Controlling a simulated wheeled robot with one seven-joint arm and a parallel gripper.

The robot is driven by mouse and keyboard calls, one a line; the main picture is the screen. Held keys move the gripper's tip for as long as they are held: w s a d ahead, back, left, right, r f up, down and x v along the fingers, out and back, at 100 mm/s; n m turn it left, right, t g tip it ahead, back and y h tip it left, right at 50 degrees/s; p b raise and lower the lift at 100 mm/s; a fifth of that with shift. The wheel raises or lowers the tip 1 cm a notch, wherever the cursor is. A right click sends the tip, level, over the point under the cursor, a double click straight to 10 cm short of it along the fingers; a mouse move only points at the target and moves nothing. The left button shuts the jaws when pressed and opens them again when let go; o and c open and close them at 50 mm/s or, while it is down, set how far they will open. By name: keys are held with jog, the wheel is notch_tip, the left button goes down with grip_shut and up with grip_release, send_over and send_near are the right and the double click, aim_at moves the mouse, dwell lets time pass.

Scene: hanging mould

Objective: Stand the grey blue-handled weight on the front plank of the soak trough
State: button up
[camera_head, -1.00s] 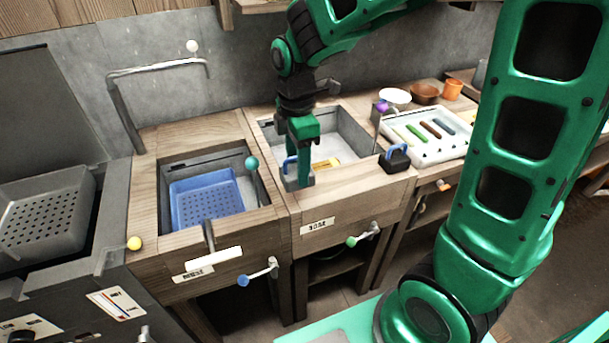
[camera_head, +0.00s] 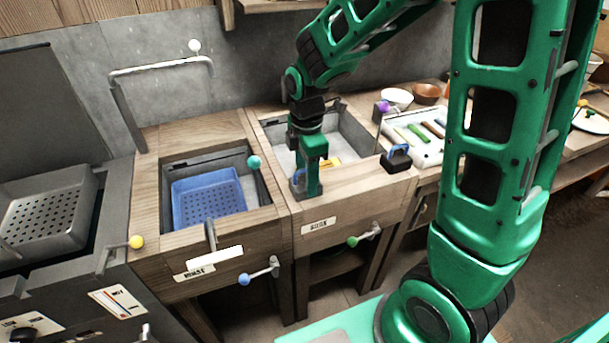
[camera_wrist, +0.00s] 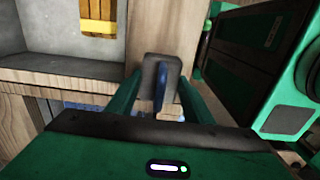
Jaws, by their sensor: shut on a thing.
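The grey weight (camera_wrist: 163,66) with its blue handle (camera_wrist: 161,88) is between my fingers in the wrist view. In the head view, the weight (camera_head: 298,184) is partly hidden by my gripper (camera_head: 308,188), which is shut on its handle. It is at the front left corner of the right-hand trough, over the front plank (camera_head: 345,190). I cannot tell whether its base touches the wood. In the wrist view, the plank (camera_wrist: 150,30) runs up behind the weight.
A black weight with a blue handle (camera_head: 397,158) stands at the trough's front right corner. A yellow slatted thing (camera_wrist: 99,17) is inside the trough. The left basin holds a blue perforated basket (camera_head: 208,197). A white tray (camera_head: 425,150) of coloured pieces lies right.

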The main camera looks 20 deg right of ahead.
jog(key=o, duration=1.5)
jog(key=shift+f, duration=0.1)
jog(key=shift+c, duration=0.2)
notch_tip(320, 180, up, 12)
jog(key=shift+r, duration=0.15)
jog(key=s+d+f+m, duration=0.1)
jog(key=s+d+m, duration=0.8)
jog(key=s+m, duration=0.2)
jog(key=s+d+f+m, duration=0.1)
jog(key=s+d+m, duration=0.8)
jog(key=s+m, duration=0.3)
jog(key=shift+s+d+f+m, duration=0.2)
jog(key=shift+d+m, duration=0.1)
jog(key=shift+m, duration=0.4)
